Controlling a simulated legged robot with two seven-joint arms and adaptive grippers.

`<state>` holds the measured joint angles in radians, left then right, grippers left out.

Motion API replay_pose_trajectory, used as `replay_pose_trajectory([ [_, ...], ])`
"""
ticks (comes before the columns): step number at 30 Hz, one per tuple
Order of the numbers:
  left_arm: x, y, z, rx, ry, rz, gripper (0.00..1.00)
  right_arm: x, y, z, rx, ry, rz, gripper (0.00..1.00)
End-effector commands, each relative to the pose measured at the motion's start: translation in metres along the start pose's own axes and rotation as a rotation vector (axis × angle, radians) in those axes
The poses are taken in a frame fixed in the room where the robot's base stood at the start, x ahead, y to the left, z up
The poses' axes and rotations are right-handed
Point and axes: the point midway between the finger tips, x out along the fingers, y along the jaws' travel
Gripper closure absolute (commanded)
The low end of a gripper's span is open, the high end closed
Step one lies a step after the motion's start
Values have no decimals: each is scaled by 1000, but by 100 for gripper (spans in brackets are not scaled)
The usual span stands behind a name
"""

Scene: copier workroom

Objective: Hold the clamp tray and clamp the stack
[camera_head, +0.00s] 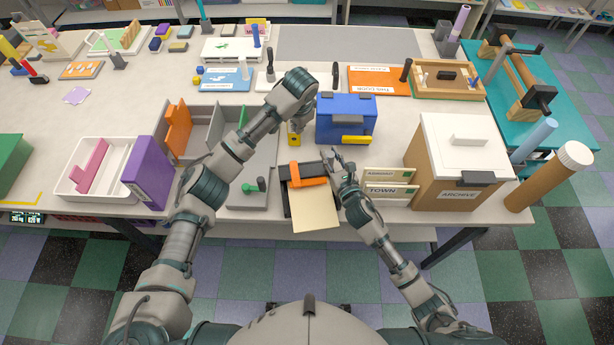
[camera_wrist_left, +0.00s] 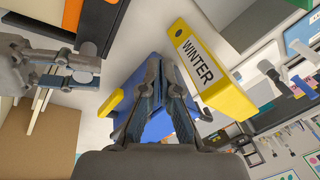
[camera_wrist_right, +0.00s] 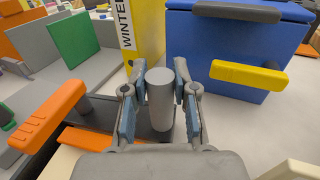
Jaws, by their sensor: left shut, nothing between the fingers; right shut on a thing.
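The clamp tray (camera_head: 287,205) is dark and lies near the table's front edge. A cream stack (camera_head: 317,213) lies in it and sticks out past its front end. An orange clamp lever (camera_head: 308,181) is above the stack; it looks raised in the right wrist view (camera_wrist_right: 48,112). My right gripper (camera_head: 338,163) is shut on a grey upright post (camera_wrist_right: 160,98) at the tray's far right. My left gripper (camera_wrist_left: 163,68) is shut and empty, over the area by the blue box and the yellow WINTER binder (camera_wrist_left: 200,65). In the head view its fingers are mostly hidden by my wrist.
The blue box (camera_head: 345,118) with a yellow handle stands just behind the tray. Small signs (camera_head: 390,190) and the ARCHIVE box (camera_head: 455,160) are to the right. A grey sorter (camera_head: 205,128) and a grey plate with a green knob (camera_head: 250,197) are to the left.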

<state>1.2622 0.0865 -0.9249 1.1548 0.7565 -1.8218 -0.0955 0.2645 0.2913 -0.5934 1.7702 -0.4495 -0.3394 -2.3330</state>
Motion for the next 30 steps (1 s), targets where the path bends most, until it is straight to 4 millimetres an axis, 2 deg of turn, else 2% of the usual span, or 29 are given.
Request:
replay_pose_trajectory([
  [1, -9, 34, -9, 123, -53, 38, 100, 0, -1, -2, -1, 5, -3, 100],
  [3, -18, 73, -11, 271, -129, 89, 100, 0, -1, -2, -1, 5, -3, 100],
  [6, -28, 108, -9, 421, -217, 140, 100, 0, -1, -2, -1, 6, -3, 100],
  [9, -34, 127, -6, 506, -271, 170, 100, 0, -1, -3, 0, 5, -3, 100],
  [12, -37, 134, -3, 541, -296, 185, 100, 1, 0, -3, -1, 6, -3, 100],
  [23, -35, 135, -2, 544, -296, 189, 100, 1, 1, -3, -1, 6, -1, 100],
  [26, -28, 136, 1, 544, -296, 189, 100, 1, 1, -3, -1, 5, -1, 100],
  [30, -6, 138, 8, 543, -297, 190, 100, 0, 1, -2, 0, 5, 0, 100],
])
